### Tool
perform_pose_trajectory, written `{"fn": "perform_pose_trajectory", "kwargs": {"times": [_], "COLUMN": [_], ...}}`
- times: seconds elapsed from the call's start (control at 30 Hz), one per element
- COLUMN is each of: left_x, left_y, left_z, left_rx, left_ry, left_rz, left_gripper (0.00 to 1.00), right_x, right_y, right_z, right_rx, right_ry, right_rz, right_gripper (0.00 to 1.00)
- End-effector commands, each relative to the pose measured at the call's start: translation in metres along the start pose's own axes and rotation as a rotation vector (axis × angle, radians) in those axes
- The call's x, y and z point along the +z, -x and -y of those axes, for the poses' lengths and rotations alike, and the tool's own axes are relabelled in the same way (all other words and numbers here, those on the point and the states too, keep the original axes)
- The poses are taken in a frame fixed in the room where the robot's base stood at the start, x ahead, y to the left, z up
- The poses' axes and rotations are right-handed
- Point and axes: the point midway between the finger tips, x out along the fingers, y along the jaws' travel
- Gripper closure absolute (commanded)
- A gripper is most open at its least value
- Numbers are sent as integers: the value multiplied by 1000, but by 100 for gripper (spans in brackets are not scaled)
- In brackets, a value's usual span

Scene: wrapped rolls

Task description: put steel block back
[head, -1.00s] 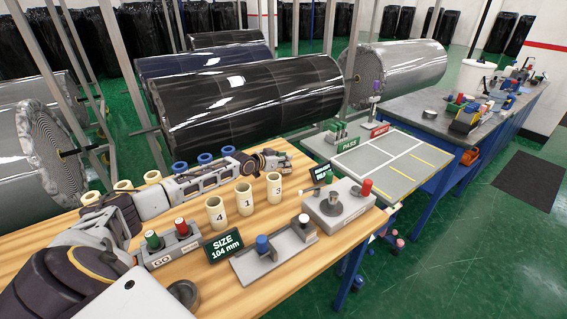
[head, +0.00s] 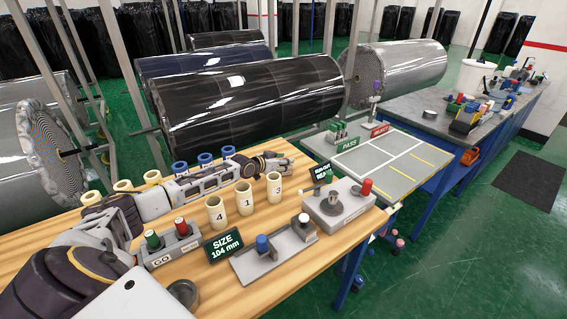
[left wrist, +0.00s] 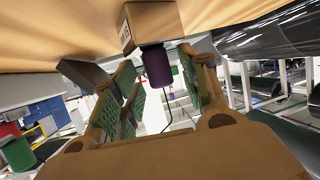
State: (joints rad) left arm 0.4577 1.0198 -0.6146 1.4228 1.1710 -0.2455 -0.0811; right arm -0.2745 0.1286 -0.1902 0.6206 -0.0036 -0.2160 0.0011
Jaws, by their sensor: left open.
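My left gripper (head: 278,161) is above the far side of the wooden bench in the head view, behind the numbered cups. In the left wrist view, where the bench is at the top, the left gripper (left wrist: 160,100) is open. A block with a printed label (left wrist: 152,24) stands at the bench, with a purple knob (left wrist: 155,68) on it. The knob appears between the fingers; I cannot tell whether they touch it. I cannot tell whether this block is the steel one; in the head view the arm seems to hide it. My right gripper is not in view.
Cream cups (head: 245,198) stand close in front of the arm. The GO button box (head: 170,245), SIZE display (head: 224,245), a grey gauge tray (head: 262,268) with a blue knob, and a grey unit with a red button (head: 338,206) fill the front. A sorting board (head: 385,165) lies right.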

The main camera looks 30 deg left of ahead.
Motion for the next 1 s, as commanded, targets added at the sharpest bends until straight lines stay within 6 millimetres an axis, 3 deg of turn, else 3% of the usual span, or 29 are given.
{"fn": "perform_pose_trajectory", "kwargs": {"times": [0.33, 0.6, 1.0], "left_x": [-2, -1, 0], "left_y": [2, 16, 42], "left_z": [0, 1, 1], "left_rx": [0, -1, -1], "left_ry": [0, -1, 0], "left_rz": [0, 1, 2], "left_gripper": [56, 56, 56], "right_x": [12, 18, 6], "right_y": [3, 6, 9], "right_z": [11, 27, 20], "right_rx": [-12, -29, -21], "right_ry": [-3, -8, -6], "right_rz": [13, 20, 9], "right_gripper": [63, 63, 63]}}
